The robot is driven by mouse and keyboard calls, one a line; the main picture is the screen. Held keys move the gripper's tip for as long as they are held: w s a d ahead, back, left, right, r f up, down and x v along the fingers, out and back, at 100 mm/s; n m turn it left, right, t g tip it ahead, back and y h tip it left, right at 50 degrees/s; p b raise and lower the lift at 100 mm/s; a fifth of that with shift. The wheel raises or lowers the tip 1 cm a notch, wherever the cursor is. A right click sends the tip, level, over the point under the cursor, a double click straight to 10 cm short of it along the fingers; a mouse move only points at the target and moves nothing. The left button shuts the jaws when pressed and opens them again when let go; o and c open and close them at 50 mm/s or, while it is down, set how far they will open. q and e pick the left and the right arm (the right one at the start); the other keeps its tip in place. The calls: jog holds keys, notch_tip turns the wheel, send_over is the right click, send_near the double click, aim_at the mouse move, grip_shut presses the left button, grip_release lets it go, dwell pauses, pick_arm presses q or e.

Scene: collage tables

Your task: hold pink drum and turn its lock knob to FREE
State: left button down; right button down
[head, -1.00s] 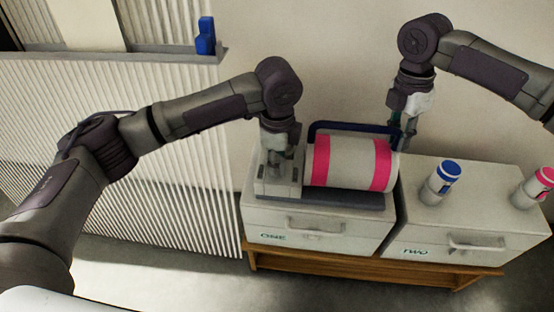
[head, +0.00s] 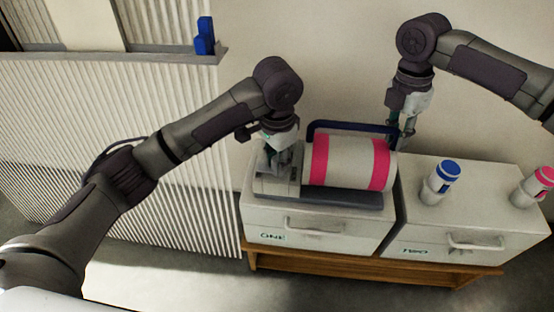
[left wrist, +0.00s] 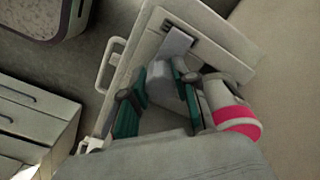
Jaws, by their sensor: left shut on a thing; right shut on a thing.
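The pink drum (head: 347,160), a pale cylinder with two pink bands, lies on its side in a grey stand on the cabinet marked ONE. Its pink band also shows in the left wrist view (left wrist: 238,122). My left gripper (head: 280,168) points down at the stand's left housing, shut on the lock knob (left wrist: 163,84), a pale block between its teal fingers. The knob's setting cannot be read. My right gripper (head: 400,140) is at the drum's right end, shut on the dark blue bar (head: 350,127) behind the drum; its fingertips are partly hidden.
Cabinet ONE (head: 318,238) and cabinet TWO (head: 437,245) stand side by side on a wooden bench (head: 350,268). A blue-capped jar (head: 440,183) and a pink-capped jar (head: 535,187) stand on TWO. A corrugated panel (head: 110,150) is at left.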

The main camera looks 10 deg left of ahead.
aim_at(276, 159)
pick_arm(q)
jog(key=shift+w+d+r+n, duration=0.1)
jog(key=shift+d+n, duration=0.1)
jog(key=shift+n, duration=1.4)
pick_arm(e)
jog(key=shift+s+a+f, duration=0.15)
jog(key=shift+a+f, duration=0.1)
jog(key=shift+a, duration=0.05)
pick_arm(q)
jog(key=shift+a, duration=0.1)
jog(key=c, duration=0.9)
grip_release()
pick_arm(e)
jog(key=shift+d, duration=0.1)
pick_arm(q)
jog(key=shift+a, duration=0.1)
pick_arm(e)
jog(key=shift+d+r, duration=0.15)
jog(key=shift+d, duration=0.05)
pick_arm(q)
notch_tip(276, 159, up, 12)
jog(key=shift+f, duration=0.1)
